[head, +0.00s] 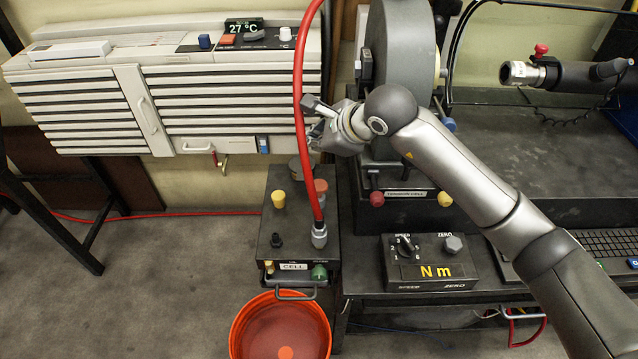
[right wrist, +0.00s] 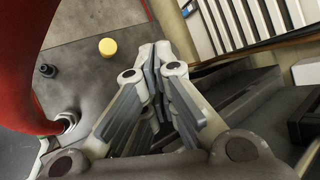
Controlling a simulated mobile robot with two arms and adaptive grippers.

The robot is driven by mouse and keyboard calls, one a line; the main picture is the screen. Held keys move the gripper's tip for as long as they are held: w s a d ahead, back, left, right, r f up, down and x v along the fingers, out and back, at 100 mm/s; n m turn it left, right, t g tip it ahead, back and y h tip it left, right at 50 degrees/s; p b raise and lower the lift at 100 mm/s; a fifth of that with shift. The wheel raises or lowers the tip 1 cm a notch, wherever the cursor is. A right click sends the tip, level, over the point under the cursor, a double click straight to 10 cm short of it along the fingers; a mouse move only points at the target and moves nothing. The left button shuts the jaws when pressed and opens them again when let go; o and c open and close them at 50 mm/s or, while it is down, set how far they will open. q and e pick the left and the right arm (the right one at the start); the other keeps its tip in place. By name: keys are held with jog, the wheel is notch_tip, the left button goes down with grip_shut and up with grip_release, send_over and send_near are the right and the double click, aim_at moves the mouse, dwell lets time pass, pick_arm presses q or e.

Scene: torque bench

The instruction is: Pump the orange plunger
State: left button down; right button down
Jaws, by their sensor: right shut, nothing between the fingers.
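The orange plunger (head: 321,186) shows as a round orange cap at the back right of the small dark box (head: 262,230) marked CELL. The red hose passes in front of part of it. My right gripper (head: 316,128) is above and behind the plunger in the head view, beside the red hose, and apart from the plunger. Its fingers (right wrist: 160,55) are shut and empty in the right wrist view. The plunger cannot be made out there. My left gripper is not in view.
A thick red hose (head: 299,90) runs down to a fitting (head: 319,236) on the box, close to my right gripper. A yellow knob (head: 278,199) stands left of the plunger. An orange bucket (head: 238,328) is below. A grey wheel (head: 402,50) stands behind.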

jog(key=b, duration=0.4)
send_over(316, 187)
notch_tip(316, 187, down, 8)
jog(key=shift+r, duration=0.2)
jog(key=shift+w+f+b, duration=0.1)
jog(key=shift+f+b, duration=0.5)
jog(key=shift+b, duration=0.15)
dwell(0.6)
jog(key=shift+f+b, duration=0.4)
jog(key=shift+b, duration=0.15)
